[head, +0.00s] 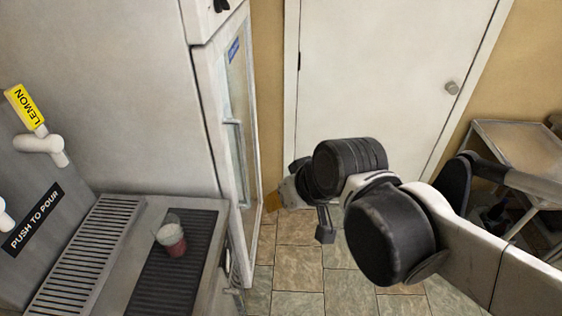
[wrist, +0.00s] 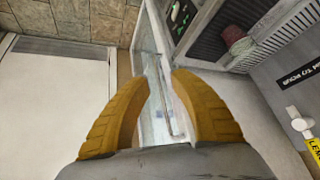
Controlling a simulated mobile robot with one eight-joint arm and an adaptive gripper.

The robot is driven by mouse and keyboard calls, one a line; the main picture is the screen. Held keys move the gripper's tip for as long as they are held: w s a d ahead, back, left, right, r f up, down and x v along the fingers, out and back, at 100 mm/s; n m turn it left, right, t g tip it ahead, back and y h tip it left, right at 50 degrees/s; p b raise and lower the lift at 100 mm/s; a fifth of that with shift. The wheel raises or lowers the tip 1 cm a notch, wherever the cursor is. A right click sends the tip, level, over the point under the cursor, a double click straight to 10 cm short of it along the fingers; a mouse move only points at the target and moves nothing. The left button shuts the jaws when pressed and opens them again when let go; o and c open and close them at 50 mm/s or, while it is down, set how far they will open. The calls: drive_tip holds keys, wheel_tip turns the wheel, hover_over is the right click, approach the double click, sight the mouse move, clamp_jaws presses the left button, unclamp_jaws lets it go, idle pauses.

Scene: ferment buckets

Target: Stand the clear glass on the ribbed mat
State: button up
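The clear glass (head: 171,240), with something red in its lower part, stands upright on the dark ribbed mat (head: 166,290) on the counter. In the wrist view the glass (wrist: 236,40) also appears on the mat (wrist: 208,48), at upper right. My gripper (wrist: 156,78) has its two yellow fingers spread apart, with nothing between them. In the head view it is mostly hidden behind my wrist, with a bit of yellow finger showing. It is well to the right of the glass, clear of the counter and not touching anything.
A metal drip grate (head: 84,262) lies left of the mat. A dispenser with a yellow LEMON tap handle (head: 25,107) stands behind it. A tall fridge with a glass door (head: 236,110) rises beside the counter. A white door (head: 385,75) and a metal table (head: 515,142) stand beyond.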

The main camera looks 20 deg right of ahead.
drive_tip(key=shift+m+t+h, duration=0.3)
drive_tip(key=shift+m+h, duration=0.5)
drive_tip(key=shift+h, duration=0.1)
drive_tip(key=s+d, duration=0.2)
drive_tip(key=d, duration=0.1)
drive_tip(key=s+d, duration=0.1)
drive_tip(key=shift+d+r, duration=0.25)
drive_tip(key=shift+r, duration=0.15)
drive_tip(key=shift+f+b, duration=0.5)
drive_tip(key=shift+f, duration=0.05)
